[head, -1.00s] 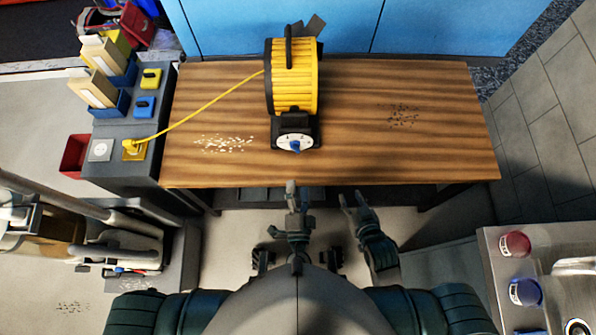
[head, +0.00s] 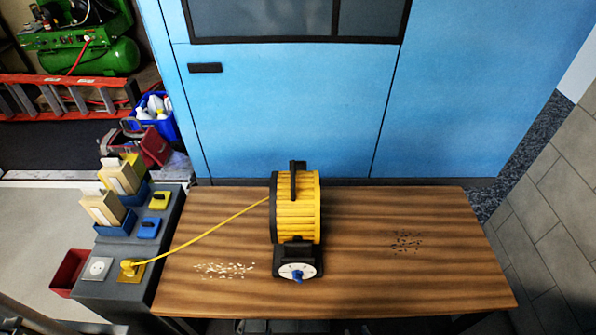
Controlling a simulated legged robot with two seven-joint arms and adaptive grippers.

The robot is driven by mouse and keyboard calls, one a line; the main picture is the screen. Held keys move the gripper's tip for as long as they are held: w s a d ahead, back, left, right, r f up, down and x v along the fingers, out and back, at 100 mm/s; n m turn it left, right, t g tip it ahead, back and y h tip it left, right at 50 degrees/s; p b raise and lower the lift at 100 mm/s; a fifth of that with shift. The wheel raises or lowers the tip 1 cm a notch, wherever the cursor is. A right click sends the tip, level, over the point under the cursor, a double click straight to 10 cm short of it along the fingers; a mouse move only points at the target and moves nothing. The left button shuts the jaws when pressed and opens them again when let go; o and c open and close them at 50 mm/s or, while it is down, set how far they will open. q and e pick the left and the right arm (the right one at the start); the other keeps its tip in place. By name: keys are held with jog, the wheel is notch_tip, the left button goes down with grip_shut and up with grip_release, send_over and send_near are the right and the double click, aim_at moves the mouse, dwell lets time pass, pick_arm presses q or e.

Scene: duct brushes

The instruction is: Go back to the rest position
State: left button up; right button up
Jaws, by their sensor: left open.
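Only a sliver of my left gripper (head: 289,327) shows at the bottom edge, below the table's front edge. It is open, and I see nothing in it. My right gripper is out of the picture. A yellow ribbed drum-shaped machine (head: 298,212) with a black handle stands upright on the wooden table (head: 400,283). Neither gripper touches the machine.
Pale bits (head: 224,270) and dark bits (head: 406,241) lie on the table. A grey side unit (head: 150,285) holds boxes and blue and yellow blocks. A red bin (head: 70,272) stands left.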

pick_arm(q)
jog(key=s+a+r+n+h, duration=0.3)
jog(key=a+r, duration=0.1)
jog(key=s+a+f+g+y+p, duration=0.1)
jog(key=s+f+g+p, duration=0.25)
jog(key=f, duration=0.35)
jog(key=s+a+f+g+p, duration=0.15)
jog(key=f+p, duration=0.25)
jog(key=f, duration=0.4)
jog(key=s+a+f+g+y+p, duration=0.1)
jog(key=s+f+g+p, duration=0.3)
jog(key=s+f, duration=0.5)
jog(key=shift+s+a+g+p, duration=0.35)
jog(key=shift+s+a+g, duration=0.15)
jog(key=shift+s+a, duration=0.55)
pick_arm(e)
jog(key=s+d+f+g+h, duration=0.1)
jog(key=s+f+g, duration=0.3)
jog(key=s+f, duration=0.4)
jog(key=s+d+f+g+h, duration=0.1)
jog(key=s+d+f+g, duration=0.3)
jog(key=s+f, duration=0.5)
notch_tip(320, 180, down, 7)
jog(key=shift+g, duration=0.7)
pick_arm(q)
jog(key=shift+s+d+f, duration=0.1)
jog(key=shift+s+d, duration=0.05)
